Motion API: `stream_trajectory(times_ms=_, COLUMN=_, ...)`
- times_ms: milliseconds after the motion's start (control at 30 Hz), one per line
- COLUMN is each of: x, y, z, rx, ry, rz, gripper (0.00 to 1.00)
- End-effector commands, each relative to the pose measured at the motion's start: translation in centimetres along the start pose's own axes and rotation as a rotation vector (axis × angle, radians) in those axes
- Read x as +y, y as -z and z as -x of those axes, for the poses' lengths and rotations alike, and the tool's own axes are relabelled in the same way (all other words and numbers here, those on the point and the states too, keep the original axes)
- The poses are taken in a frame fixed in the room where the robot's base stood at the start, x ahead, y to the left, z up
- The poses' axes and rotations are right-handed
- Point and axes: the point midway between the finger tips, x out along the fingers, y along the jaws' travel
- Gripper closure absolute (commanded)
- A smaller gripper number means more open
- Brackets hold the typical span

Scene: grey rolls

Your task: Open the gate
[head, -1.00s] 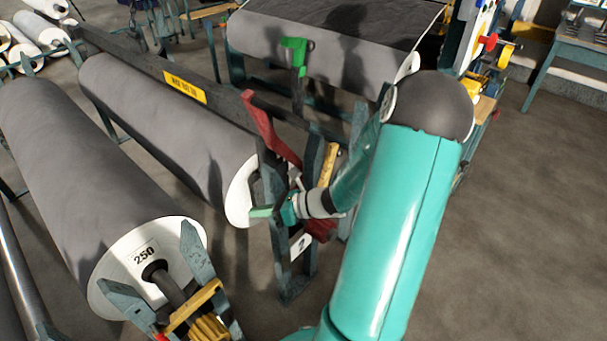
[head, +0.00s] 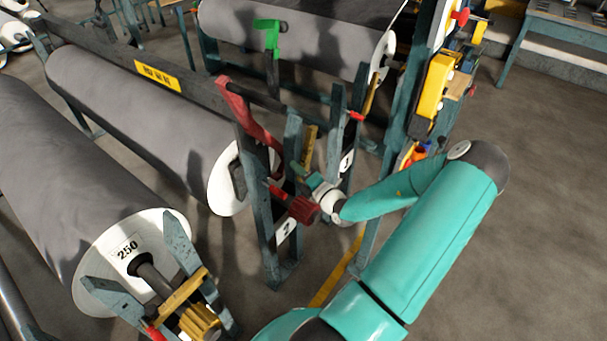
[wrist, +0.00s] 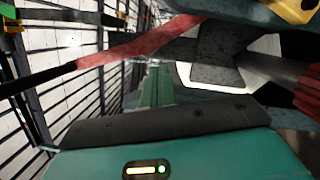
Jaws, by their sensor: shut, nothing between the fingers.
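A long red bar (head: 248,112) slants across the top of the stand (head: 268,215) marked 2, at the end of the middle grey roll (head: 135,125). It looks like the gate, though no part is labelled so. In the wrist view the red bar (wrist: 140,43) crosses the upper left, with a black end. My gripper (head: 313,180) is beside the stand, below and right of the red bar; arm parts and stand posts crowd it. In the wrist view its green fingers (wrist: 157,88) are together and empty, below the red bar. I see no clear contact with it.
A red block (head: 303,209) and a yellow bar (head: 310,145) sit close by my gripper. A post marked 3 (head: 341,150) stands just right. The front roll (head: 90,190) has a 250 label. The floor at right is open.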

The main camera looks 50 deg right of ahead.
Motion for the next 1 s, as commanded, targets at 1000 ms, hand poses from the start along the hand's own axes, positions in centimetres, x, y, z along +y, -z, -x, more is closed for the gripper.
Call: stream_trajectory(times_ms=1000, x=0.3, y=-1.1, z=-5.1, rx=0.000, ry=0.014, rz=-0.051, gripper=1.00)
